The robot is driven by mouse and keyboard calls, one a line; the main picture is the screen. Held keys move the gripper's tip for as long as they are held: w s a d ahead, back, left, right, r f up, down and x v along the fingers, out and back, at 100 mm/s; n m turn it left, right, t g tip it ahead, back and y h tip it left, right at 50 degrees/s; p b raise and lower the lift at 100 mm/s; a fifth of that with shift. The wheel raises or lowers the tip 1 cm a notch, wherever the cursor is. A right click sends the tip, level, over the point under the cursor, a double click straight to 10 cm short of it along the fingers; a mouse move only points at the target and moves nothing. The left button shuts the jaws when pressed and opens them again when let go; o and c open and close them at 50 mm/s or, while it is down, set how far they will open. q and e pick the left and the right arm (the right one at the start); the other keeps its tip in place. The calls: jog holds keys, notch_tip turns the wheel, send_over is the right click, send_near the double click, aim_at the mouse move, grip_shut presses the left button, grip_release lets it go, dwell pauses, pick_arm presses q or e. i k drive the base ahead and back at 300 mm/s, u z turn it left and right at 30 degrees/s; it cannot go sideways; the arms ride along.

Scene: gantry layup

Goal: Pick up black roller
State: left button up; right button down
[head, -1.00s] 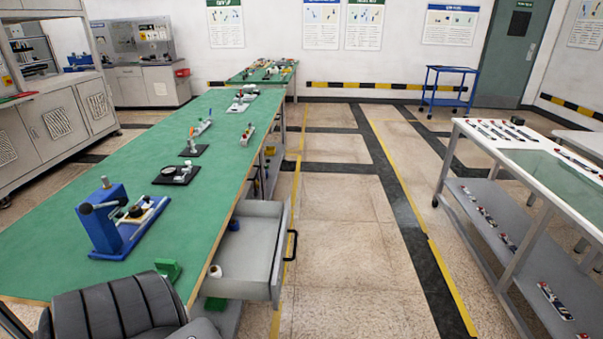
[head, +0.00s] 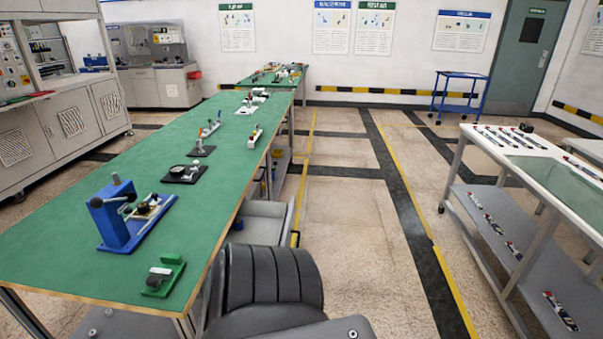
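I cannot single out the black roller for sure at this size. A small black piece (head: 526,127) lies at the far end of the white-framed table on the right.
The long green bench (head: 75,240) bears a blue fixture (head: 112,215) and a green bracket (head: 164,276). A dark ribbed shape (head: 272,277) fills the bottom centre, partly covering an open drawer (head: 262,222). The floor aisle (head: 355,235) is clear. A blue cart (head: 460,92) stands behind.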

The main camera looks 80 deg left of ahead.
aim_at(145, 209)
jog(key=i, duration=0.4)
jog(key=u, duration=2.9)
